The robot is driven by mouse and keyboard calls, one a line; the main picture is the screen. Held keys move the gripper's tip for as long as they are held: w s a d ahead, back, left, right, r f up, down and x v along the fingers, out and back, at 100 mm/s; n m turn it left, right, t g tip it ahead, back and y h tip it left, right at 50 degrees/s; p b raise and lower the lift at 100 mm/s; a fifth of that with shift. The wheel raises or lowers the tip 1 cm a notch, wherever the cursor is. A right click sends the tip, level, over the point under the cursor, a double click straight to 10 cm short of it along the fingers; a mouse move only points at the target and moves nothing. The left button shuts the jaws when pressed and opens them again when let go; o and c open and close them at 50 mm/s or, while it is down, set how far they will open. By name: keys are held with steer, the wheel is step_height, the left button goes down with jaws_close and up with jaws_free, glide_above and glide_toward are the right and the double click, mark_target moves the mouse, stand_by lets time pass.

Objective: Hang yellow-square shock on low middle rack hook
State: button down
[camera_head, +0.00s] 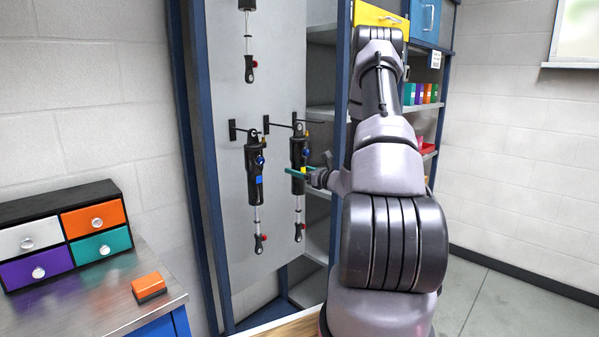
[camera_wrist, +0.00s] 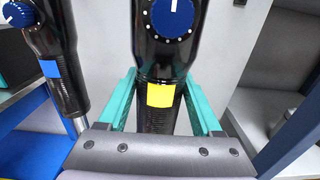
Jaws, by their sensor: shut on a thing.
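The yellow-square shock (camera_head: 297,152) is upright, a black body with a blue knob. Its yellow square (camera_wrist: 160,95) faces the wrist camera. My gripper (camera_head: 303,172) has its teal fingers shut around the shock's body; it also shows in the wrist view (camera_wrist: 160,112). The shock's top eye is right at a black rack hook (camera_head: 279,122) on the grey panel. I cannot tell whether the eye is around the hook or just in front of it. In the wrist view the top eye is out of frame.
A blue-square shock (camera_head: 254,172) hangs on the hook just to the left, also close by in the wrist view (camera_wrist: 60,80). Another shock (camera_head: 248,45) hangs higher. A blue rack post (camera_head: 340,100) and shelves stand to the right. A drawer box (camera_head: 65,235) and orange block (camera_head: 149,287) sit at lower left.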

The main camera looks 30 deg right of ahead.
steer(key=shift+w+r, duration=0.1)
steer(key=shift+w, duration=0.25)
steer(key=shift+w+a, duration=0.1)
steer(key=shift+a, duration=0.05)
steer(key=shift+w+a, duration=0.2)
steer(key=shift+w, duration=0.6)
steer(key=shift+w+a+f, duration=0.25)
steer(key=shift+w, duration=0.35)
stand_by(0.4)
steer(key=shift+x, duration=0.85)
steer(key=shift+f, duration=0.15)
